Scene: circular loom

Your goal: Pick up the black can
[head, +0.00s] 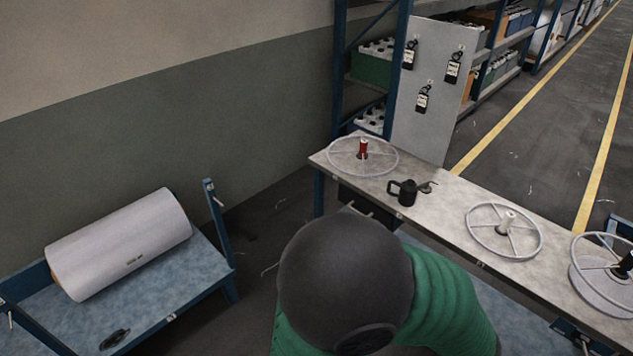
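The black can (408,194) stands upright on the long grey work table, near its front edge. It has a handle-like loop on its left side. A small metal piece lies on the table just right of it. Neither of my grippers shows in the head view, so I cannot tell how they stand relative to the can.
A spoked ring (333,163) with a red spool (363,149) lies left of the can. Another ring (475,240) lies to its right, with more at the table's right end. A blue-framed cart (190,285) with a white roll (115,243) stands at left.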

